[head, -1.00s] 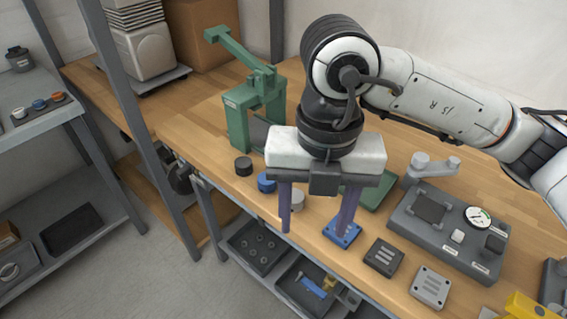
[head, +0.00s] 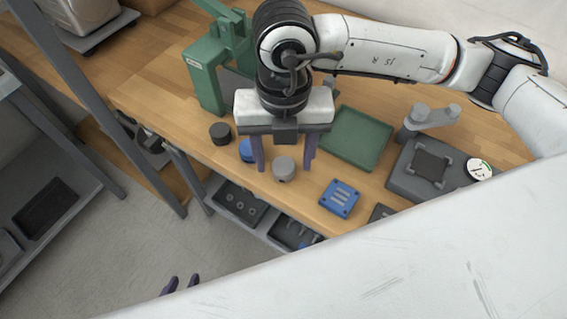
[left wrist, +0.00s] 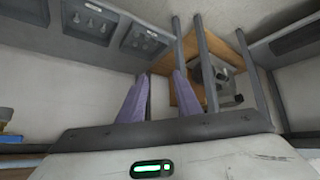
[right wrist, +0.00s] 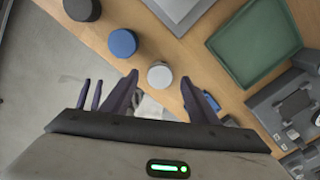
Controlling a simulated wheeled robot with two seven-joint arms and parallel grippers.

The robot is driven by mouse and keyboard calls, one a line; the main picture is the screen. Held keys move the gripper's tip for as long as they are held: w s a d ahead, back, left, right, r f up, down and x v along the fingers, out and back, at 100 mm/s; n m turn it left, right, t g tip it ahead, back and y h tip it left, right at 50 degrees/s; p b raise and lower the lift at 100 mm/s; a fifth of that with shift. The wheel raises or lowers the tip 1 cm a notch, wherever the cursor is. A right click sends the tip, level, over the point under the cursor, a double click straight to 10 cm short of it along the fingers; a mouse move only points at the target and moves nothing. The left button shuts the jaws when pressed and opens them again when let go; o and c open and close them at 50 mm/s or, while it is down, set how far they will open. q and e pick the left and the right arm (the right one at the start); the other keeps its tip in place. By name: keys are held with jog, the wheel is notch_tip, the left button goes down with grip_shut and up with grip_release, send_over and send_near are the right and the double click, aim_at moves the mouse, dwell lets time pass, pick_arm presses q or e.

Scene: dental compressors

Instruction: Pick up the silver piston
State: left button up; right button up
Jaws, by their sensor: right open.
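The silver piston (head: 284,168) is a short grey cylinder standing upright near the front edge of the wooden workbench. My right gripper (head: 284,160) is open and empty, pointing down, with the piston lined up between its purple fingers in the head view. In the right wrist view the piston (right wrist: 160,75) shows between the fingertips (right wrist: 159,78); contact cannot be told. My left gripper (head: 181,284) is low in front of the bench, over the floor. Its fingers are apart and empty in the left wrist view (left wrist: 161,78).
A blue piston (head: 247,151) and a black one (head: 220,133) stand left of the silver one. A green tray (head: 356,140) lies behind, a blue slotted plate (head: 340,198) to the right, and a green press (head: 205,75) at back left. My white left arm covers the lower right.

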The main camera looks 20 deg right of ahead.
notch_tip(320, 180, down, 2)
jog(key=shift+f, duration=0.1)
jog(key=c, duration=1.1)
jog(key=shift+c, duration=0.2)
